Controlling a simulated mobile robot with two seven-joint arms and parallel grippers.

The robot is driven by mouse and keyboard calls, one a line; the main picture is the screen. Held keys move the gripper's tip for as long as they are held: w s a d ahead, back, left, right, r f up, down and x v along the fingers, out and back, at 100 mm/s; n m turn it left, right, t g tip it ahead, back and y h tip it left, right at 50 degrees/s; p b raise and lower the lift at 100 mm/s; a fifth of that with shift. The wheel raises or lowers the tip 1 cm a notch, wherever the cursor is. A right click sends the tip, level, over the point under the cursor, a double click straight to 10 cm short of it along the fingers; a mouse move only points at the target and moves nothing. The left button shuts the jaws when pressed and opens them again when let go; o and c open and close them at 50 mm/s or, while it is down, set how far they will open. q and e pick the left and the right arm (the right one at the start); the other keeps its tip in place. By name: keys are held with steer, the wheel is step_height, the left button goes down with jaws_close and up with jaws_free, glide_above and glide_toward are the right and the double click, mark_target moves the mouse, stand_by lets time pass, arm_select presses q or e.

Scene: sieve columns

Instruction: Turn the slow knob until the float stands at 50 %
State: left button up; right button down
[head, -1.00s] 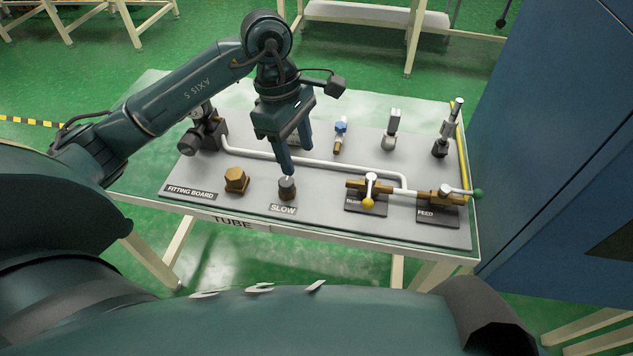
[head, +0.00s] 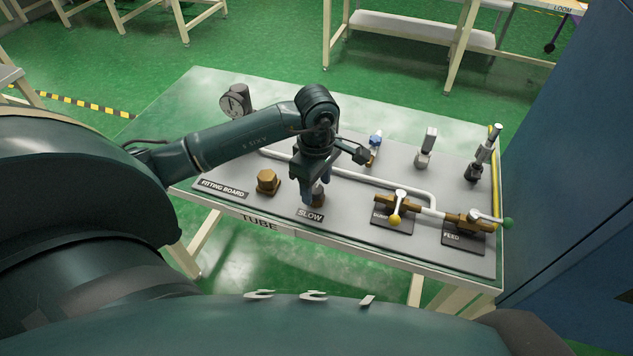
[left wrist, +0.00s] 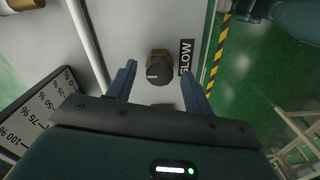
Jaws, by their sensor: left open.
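The slow knob (head: 319,198) is dark and sits on a brass body above the SLOW label (head: 310,215). In the left wrist view the knob (left wrist: 159,72) shows a white pointer line on its top. My left gripper (head: 313,190) is over it, pointing down. In the wrist view its two blue fingers (left wrist: 157,80) are open, one on each side of the knob, with gaps visible. A percent scale (left wrist: 42,118) from 0 % to 100 % shows at the lower left there. I cannot make out the float. My right gripper is not in view.
On the fitting board (head: 345,222) stand a brass hex fitting (head: 268,181), a yellow-handled valve (head: 396,206), the feed valve (head: 470,220) with a green-tipped lever, and a gauge (head: 237,99). A white pipe (head: 370,180) runs behind the knob. A blue cabinet (head: 570,150) stands at the right.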

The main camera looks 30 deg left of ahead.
arm_select(q)
steer(key=shift+f, duration=0.3)
steer(key=c, duration=1)
